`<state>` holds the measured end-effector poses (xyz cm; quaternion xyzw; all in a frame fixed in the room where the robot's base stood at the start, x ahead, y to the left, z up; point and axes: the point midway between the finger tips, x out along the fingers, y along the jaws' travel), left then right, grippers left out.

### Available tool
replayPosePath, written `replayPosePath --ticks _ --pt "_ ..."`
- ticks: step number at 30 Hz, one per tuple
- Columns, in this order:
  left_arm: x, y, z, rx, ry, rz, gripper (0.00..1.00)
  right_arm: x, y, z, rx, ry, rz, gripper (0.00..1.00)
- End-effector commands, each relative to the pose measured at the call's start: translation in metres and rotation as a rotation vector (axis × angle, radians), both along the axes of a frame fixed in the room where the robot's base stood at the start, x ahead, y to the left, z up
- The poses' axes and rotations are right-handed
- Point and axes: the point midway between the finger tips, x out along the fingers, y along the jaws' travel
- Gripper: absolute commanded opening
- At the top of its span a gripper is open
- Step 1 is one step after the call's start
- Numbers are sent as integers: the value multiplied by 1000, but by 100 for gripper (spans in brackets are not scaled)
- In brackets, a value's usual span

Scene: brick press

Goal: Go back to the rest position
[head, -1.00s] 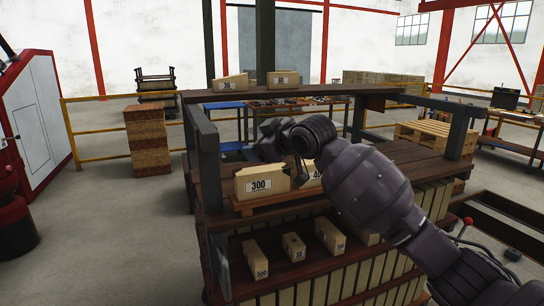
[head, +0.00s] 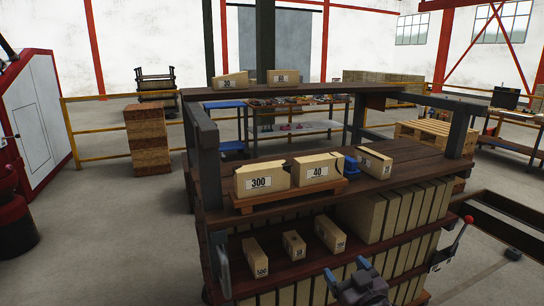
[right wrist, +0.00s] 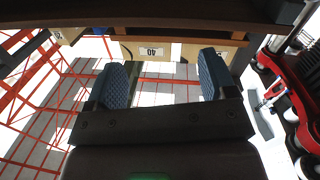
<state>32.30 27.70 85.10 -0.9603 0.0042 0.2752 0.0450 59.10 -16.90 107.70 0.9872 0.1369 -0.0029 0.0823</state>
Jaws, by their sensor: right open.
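My right gripper (head: 347,271) is at the bottom edge of the head view, low in front of the rack's lower shelf. In the right wrist view its two blue ridged fingers stand wide apart with nothing between them (right wrist: 163,75). A tan block marked 40 (right wrist: 150,50) shows beyond the fingertips, apart from them. In the head view the blocks marked 300 (head: 262,180) and 40 (head: 318,170) stand side by side on a small wooden pallet on the middle shelf. My left gripper is not in view.
The dark rack (head: 205,165) fills the middle. A tan block (head: 374,162) sits beside a blue object on its middle shelf; several blocks stand lower. A lever with a red knob (head: 468,219) is at the right. Grey floor (head: 110,240) lies clear at the left.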

Motion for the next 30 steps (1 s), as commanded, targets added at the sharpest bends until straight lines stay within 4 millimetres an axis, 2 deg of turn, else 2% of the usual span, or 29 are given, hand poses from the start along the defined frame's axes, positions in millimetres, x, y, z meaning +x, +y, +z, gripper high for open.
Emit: replayPosePath --ticks 1,5,9,18,21,24,30 --pt "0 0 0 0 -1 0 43 -15 -11 -18 -1 23 -27 78" --pt "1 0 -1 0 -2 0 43 -53 -36 -60 -10 89 -91 78" --pt "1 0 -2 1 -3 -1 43 -99 -61 -105 -15 185 -156 78" --pt "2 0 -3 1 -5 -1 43 -212 -100 -197 -5 422 -269 78" --pt "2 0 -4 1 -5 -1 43 -240 -104 -215 -3 479 -288 78" --pt "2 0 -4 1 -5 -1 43 -258 -107 -226 -5 513 -299 78" --pt "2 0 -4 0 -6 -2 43 -268 -108 -231 -6 531 -304 78"
